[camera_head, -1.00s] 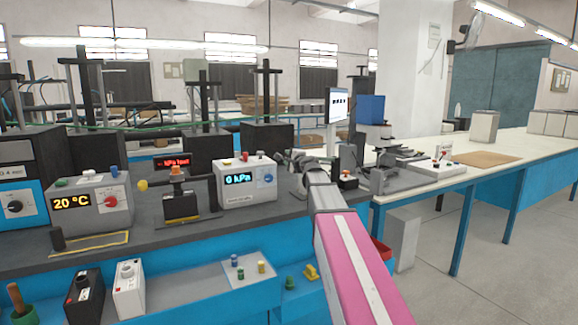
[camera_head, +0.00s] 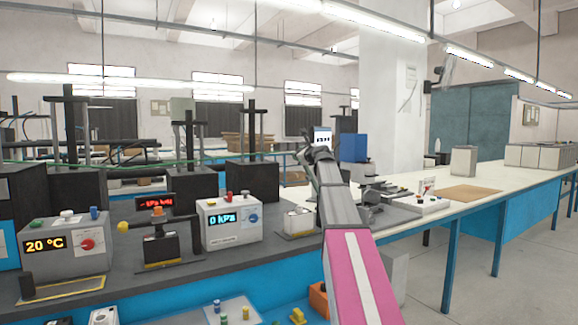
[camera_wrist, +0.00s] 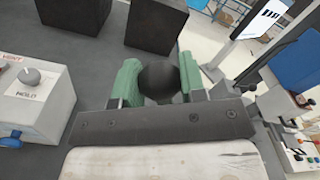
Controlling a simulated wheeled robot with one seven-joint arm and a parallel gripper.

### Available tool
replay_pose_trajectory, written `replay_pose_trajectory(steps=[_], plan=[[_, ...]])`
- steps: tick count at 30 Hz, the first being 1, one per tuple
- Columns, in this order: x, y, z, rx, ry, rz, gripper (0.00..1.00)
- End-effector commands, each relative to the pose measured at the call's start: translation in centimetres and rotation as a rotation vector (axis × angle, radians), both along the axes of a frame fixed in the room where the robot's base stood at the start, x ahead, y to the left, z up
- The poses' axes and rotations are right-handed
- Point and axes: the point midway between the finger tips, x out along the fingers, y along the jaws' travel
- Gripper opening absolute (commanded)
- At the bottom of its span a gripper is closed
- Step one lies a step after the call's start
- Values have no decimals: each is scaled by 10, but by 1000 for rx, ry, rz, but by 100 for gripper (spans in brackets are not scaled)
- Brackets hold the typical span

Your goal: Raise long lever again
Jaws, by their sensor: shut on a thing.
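In the wrist view, my gripper (camera_wrist: 157,76) has its two green fingers on either side of a round black knob (camera_wrist: 160,84), shut on it. The knob seems to be the long lever's end; the rest of the lever is hidden. In the head view, my gripper (camera_head: 318,143) is raised well above the bench, in front of the pillar and screen. The knob cannot be made out there. A small pale box (camera_head: 297,222) stands on the bench below, left of my arm.
The pressure box (camera_head: 232,232) reading 0 kPa and the temperature box (camera_head: 88,249) reading 20 °C stand left on the dark bench. Tall black presses (camera_head: 253,174) stand behind. A monitor (camera_head: 322,137) and blue box (camera_head: 353,147) are close to my gripper. Floor at right is clear.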

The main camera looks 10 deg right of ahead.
Motion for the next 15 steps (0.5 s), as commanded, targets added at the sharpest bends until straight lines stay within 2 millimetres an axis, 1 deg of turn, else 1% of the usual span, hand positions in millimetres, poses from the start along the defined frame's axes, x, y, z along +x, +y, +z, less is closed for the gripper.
replay_pose_trajectory(steps=[1, 6, 10, 15], plan=[[6, -12, 7, 39, 11, -3, 0], [15, -40, 20, 163, 51, -3, 0], [20, -56, 25, 236, 74, -2, 0], [25, -72, 29, 226, 72, -3, 0]])
